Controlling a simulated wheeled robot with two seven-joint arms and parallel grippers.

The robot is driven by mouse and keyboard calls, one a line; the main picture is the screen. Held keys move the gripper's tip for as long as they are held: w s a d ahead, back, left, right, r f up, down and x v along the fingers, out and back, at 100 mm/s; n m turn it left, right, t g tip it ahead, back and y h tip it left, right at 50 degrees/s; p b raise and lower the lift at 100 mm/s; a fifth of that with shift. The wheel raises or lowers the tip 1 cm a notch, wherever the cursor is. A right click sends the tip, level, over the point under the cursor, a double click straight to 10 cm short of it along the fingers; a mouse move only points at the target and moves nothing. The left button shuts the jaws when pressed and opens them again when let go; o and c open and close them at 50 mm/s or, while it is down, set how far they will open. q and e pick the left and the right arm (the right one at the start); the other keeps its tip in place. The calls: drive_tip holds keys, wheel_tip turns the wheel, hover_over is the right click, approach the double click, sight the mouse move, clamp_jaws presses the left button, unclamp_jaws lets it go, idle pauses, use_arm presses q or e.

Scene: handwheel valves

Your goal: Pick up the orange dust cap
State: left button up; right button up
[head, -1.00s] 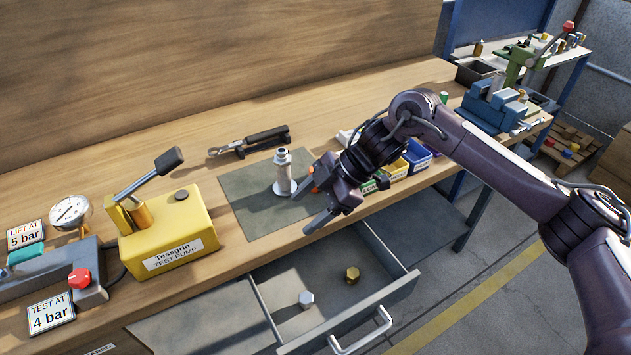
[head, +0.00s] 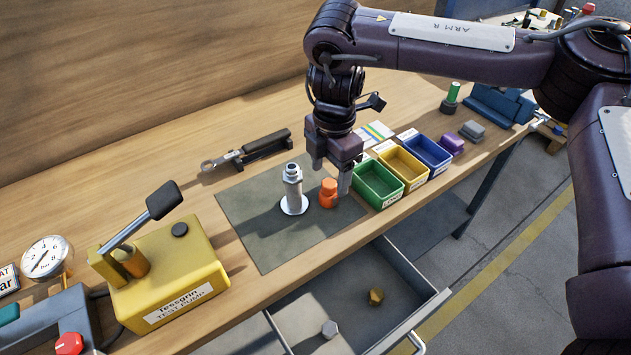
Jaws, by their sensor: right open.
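The orange dust cap (head: 327,194) stands on the grey-green mat (head: 262,236), just right of a silver fitting (head: 293,188) with a round flange. My right gripper (head: 331,180) points down over the cap. Its jaws are open, with one finger behind the cap and the other at its right. I cannot tell whether a finger touches the cap. My left gripper is not in view.
Green (head: 377,186), yellow (head: 404,167) and blue bins (head: 429,153) stand right of the mat. A yellow test pump (head: 170,275) is at left and a wrench (head: 246,150) lies behind. An open drawer (head: 350,305) holds two fittings.

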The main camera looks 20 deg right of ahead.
sight(329, 183)
drive_tip(key=shift+w+d+f, duration=0.1)
drive_tip(key=shift+w+d, duration=0.1)
drive_tip(key=shift+w, duration=0.2)
drive_tip(key=shift+f, duration=0.35)
drive_tip(key=shift+s+d+f, duration=0.1)
drive_tip(key=shift+s+f, duration=0.1)
drive_tip(key=shift+f, duration=0.65)
drive_tip(key=f, duration=0.4)
drive_tip(key=shift+w+f, duration=0.15)
drive_tip(key=shift+w, duration=0.25)
drive_tip(key=shift+f, duration=0.2)
drive_tip(key=shift+c, duration=0.8)
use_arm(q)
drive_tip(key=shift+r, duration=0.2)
use_arm(e)
drive_tip(key=c, duration=1.1)
drive_tip(key=shift+o, duration=0.2)
